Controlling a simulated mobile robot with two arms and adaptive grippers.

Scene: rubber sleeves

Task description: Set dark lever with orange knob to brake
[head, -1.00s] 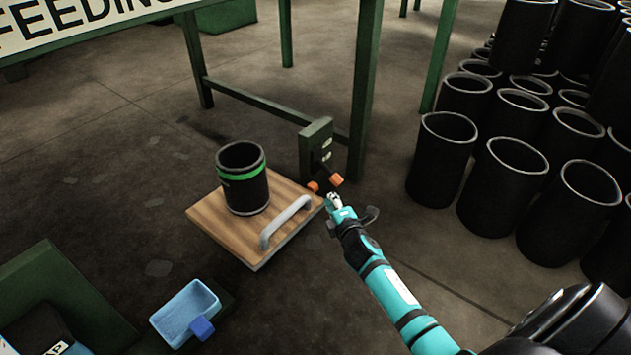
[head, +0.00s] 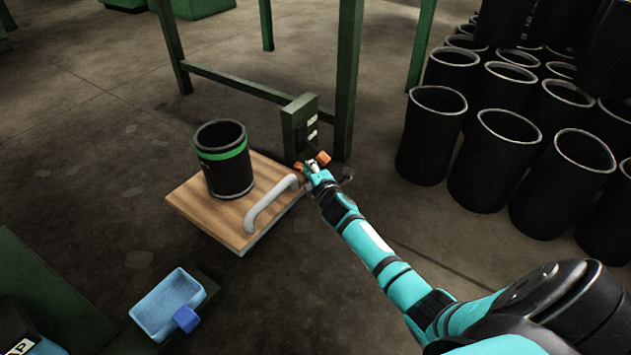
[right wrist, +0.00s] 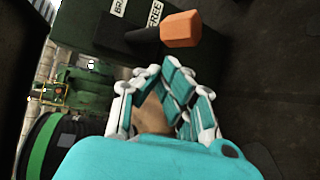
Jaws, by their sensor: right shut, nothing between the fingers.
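The dark lever (right wrist: 143,40) with its orange knob (right wrist: 180,29) shows at the top of the right wrist view. The knob end points right, just below the FREE label (right wrist: 153,13); a cut-off label starting "BR" (right wrist: 119,6) is left of it. In the head view the orange knob (head: 323,158) is at the foot of the green post box (head: 300,125). My right gripper (head: 313,166) is shut and empty, close beside the knob; contact cannot be told. Its fingertips (right wrist: 168,68) show below the knob in the wrist view. My left gripper is not in view.
A wooden board (head: 200,215) with a grey handle (head: 268,205) carries a green-banded black sleeve (head: 226,180) left of my gripper. A second small orange piece (head: 297,167) is beside it. Several black sleeves (head: 430,135) stand right. A blue tray (head: 165,305) is lower left.

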